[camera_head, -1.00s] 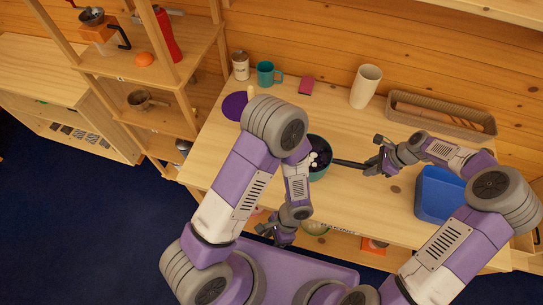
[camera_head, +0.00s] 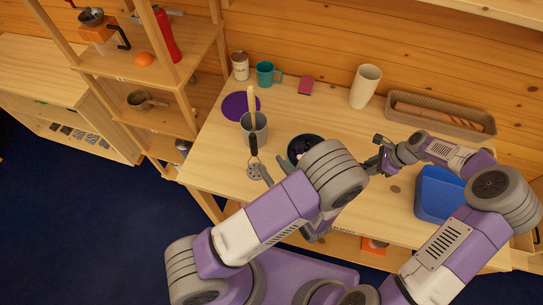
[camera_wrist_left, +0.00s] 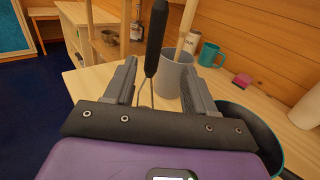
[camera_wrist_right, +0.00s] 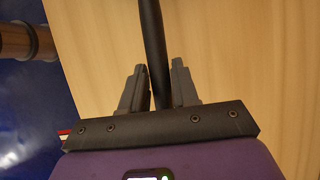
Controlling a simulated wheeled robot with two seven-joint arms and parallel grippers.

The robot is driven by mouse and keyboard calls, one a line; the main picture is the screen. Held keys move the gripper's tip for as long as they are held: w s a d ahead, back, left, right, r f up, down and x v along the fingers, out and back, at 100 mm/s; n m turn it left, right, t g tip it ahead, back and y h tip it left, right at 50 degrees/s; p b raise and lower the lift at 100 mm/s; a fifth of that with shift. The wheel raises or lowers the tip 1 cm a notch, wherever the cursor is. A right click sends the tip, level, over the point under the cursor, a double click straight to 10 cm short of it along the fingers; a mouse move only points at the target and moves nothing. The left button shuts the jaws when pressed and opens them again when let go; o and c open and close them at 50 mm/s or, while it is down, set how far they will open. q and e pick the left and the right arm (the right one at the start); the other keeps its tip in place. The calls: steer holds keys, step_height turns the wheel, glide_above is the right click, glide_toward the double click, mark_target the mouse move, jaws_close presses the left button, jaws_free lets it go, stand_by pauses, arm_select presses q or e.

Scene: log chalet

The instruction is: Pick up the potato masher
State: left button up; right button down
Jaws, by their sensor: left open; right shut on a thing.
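The potato masher (camera_head: 253,145) has a black handle and a metal head. It stands roughly upright on the table in front of the grey crock (camera_head: 262,130). In the left wrist view the masher handle (camera_wrist_left: 155,40) rises between the fingers of my left gripper (camera_wrist_left: 160,78), which is open. I cannot tell whether the fingers touch the masher. In the head view my left arm hides most of that gripper. My right gripper (camera_head: 384,155) is shut on the black handle (camera_wrist_right: 152,40) of a teal-rimmed pan (camera_head: 293,142), partly hidden by my left arm.
A purple disc (camera_head: 235,106), a teal mug (camera_head: 265,74), a pink item (camera_head: 305,86) and a cream vase (camera_head: 366,86) stand towards the back. A wicker basket (camera_head: 412,112) and a blue bin (camera_head: 436,194) are at the right. The crock holds a wooden utensil (camera_head: 251,101).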

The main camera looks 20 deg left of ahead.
mark_target(256, 149)
arm_select(q)
steer(key=shift+s+a+x, duration=0.15)
steer(key=shift+x, duration=2.4)
steer(key=shift+s+a+x, duration=0.1)
steer(key=shift+s+x, duration=0.05)
steer(key=shift+x, duration=2.45)
steer(key=shift+f, duration=0.15)
steer(key=c, duration=1)
jaws_close()
